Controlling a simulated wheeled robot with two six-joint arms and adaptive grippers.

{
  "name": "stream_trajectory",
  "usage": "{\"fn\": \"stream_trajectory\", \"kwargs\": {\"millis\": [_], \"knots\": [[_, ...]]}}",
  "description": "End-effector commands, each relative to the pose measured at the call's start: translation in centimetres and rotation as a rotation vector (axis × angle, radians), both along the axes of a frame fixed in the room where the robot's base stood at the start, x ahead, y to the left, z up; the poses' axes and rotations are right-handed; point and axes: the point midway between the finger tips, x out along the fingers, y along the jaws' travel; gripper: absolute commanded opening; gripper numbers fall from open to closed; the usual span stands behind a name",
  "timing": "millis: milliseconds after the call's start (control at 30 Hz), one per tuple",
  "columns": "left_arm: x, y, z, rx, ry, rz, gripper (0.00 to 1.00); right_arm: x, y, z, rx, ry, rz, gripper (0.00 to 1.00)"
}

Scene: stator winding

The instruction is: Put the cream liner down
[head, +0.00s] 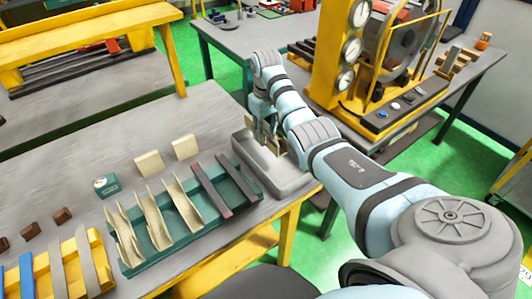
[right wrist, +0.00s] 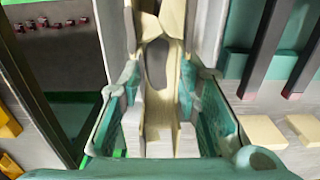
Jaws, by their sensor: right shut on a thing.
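My right gripper (right wrist: 158,88) is shut on a cream liner (right wrist: 158,125), a thin folded channel seen between the fingers in the right wrist view. Whether the liner touches the fixture cannot be told. Other cream liners (head: 185,206) lie slanted in a teal tray (head: 162,262) to the left. My left gripper is not in view.
Two dark bars (head: 211,186) lie at the tray's right end. Two cream blocks (head: 149,163) and a small teal box (head: 106,186) sit behind the tray. A yellow rack (head: 90,247) with bars is at lower left. A yellow machine (head: 328,62) with gauges stands on another table.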

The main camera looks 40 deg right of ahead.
Motion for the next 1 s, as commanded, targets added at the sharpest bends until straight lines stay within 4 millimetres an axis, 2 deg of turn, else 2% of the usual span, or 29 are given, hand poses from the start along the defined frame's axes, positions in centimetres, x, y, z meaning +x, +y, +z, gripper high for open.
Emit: {"fn": "stream_trajectory", "kwargs": {"millis": [100,167,367,767,800,900,1000], "knots": [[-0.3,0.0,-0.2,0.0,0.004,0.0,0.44,0.0,0.0,-2.6,0.001,0.003,0.0,0.15],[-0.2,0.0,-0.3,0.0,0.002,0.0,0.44,0.0,0.0,-3.3,0.001,0.003,0.0,0.15],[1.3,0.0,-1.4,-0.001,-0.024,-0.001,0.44,0.0,-0.1,-7.2,0.001,0.003,-0.003,0.15],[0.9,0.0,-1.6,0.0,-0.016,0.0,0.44,0.0,-0.1,-7.9,0.0,0.001,-0.004,0.15],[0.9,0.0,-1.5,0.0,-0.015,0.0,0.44,0.0,-0.1,-7.8,0.0,0.001,-0.004,0.37],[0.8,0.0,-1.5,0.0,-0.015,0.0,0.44,0.0,-0.1,-7.8,0.0,0.001,-0.003,0.5],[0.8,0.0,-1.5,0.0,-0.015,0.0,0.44,0.0,-0.1,-7.8,0.0,0.0,-0.003,0.5]]}}
